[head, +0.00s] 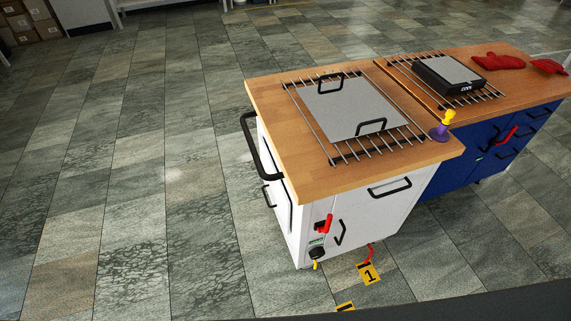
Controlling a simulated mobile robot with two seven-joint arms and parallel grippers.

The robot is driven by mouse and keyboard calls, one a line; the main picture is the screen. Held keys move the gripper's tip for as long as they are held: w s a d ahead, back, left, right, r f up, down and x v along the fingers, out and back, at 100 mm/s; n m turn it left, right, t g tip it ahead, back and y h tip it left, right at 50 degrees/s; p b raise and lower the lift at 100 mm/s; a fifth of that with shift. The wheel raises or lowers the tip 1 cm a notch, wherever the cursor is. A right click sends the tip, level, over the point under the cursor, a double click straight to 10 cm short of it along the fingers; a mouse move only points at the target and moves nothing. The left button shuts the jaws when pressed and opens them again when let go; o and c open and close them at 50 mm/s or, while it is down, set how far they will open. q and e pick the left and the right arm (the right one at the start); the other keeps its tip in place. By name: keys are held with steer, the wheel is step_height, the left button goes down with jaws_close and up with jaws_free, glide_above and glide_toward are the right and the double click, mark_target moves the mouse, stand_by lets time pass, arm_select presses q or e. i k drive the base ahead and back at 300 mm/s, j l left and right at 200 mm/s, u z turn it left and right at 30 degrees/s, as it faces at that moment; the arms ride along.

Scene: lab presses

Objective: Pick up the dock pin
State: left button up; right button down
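What looks like the dock pin (448,118) has a yellow top and stands in or on a purple round base (438,133). It is on the right front corner of the white cabinet's wooden top, close to the blue cabinet. I cannot tell where the pin ends and the base begins. Neither of my grippers shows in the head view.
The white cabinet (376,207) bears a rack with a grey handled plate (350,107). The blue cabinet (465,160) bears a black device (447,76) on a rack and red mitts (498,62). A yellow marker "1" (369,273) lies on the floor.

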mark_target(451, 113)
steer(key=z, duration=1.25)
